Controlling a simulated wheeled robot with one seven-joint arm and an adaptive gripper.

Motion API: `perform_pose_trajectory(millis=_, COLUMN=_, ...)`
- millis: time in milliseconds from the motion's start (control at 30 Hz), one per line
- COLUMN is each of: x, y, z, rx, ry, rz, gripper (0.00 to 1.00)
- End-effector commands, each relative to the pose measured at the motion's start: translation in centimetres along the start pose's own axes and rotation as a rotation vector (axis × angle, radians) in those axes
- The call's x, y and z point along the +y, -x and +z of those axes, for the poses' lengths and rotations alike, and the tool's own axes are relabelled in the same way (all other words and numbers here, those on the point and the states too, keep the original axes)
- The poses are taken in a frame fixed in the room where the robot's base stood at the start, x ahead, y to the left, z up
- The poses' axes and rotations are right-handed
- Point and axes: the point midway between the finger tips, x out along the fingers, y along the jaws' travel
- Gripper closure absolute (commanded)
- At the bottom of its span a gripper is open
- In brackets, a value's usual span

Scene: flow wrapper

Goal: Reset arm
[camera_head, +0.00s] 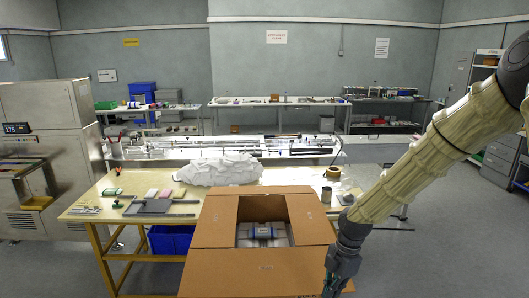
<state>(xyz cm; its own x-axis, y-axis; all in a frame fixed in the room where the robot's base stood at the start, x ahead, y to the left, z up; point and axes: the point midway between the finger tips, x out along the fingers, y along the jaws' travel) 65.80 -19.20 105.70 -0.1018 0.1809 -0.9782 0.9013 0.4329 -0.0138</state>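My arm comes in from the right edge in a pale fabric sleeve and slants down to the left. My gripper (334,284) hangs at its end, pointing down, at the right side of the open cardboard box. It is small and dark, and the bottom edge of the picture cuts close to its fingertips, so I cannot tell whether it is open or holds anything.
An open cardboard box (222,262) holds grey-blue packages (262,232). Behind it, a yellow table (90,207) bears a pile of white wrappers (218,168), a tape roll (333,172) and a can (326,194). A large beige machine (50,105) stands left. Floor is clear at right.

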Motion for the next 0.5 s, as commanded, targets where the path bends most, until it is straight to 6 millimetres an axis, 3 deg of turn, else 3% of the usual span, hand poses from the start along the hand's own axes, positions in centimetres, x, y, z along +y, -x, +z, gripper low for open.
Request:
perform_pose_trajectory(millis=367, x=-3.2, y=-9.8, z=-0.9, rx=0.019, ry=-0.314, rz=0.005, gripper=1.0)
perform_pose_trajectory(millis=500, x=-5.9, y=-15.5, z=-1.4, rx=0.023, ry=-0.522, rz=0.009, gripper=1.0)
